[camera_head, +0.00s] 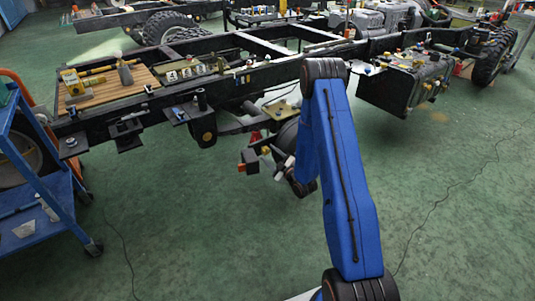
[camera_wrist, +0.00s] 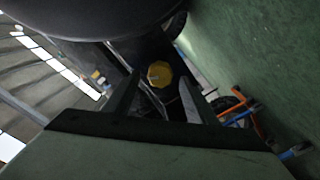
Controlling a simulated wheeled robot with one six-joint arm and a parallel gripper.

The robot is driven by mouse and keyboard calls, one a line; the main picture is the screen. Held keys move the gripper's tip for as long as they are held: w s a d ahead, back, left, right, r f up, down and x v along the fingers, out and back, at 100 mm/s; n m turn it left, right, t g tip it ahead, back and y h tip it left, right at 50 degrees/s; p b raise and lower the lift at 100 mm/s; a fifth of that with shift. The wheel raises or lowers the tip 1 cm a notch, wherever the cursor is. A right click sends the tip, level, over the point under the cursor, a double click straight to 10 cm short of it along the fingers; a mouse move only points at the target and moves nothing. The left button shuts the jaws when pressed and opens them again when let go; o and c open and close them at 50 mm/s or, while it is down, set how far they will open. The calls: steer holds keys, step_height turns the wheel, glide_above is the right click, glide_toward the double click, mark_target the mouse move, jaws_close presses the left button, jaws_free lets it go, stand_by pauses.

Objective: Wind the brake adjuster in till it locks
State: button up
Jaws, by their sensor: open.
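In the wrist view a round yellow knob (camera_wrist: 159,74), which looks like the brake adjuster, shows between the two fingers of my gripper (camera_wrist: 160,84). The fingers are spread, with a gap on each side of the knob. I cannot tell how far it lies beyond the fingertips. A large dark round drum (camera_wrist: 95,18) fills the top of that view. In the head view my gripper (camera_head: 281,164) is below the chassis rail, beside the dark drum (camera_head: 287,138). Small orange and dark parts lie just left of it. My arm partly hides this area.
The black chassis frame (camera_head: 225,83) runs across the head view above my gripper. A wooden board (camera_head: 107,87) with tools lies on its left end. A blue cart (camera_head: 45,180) stands at left. The green floor (camera_head: 450,210) is clear at right, except for a thin cable.

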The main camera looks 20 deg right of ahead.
steer(key=shift+x, duration=1.15)
steer(key=c, duration=1)
steer(key=shift+c, duration=0.2)
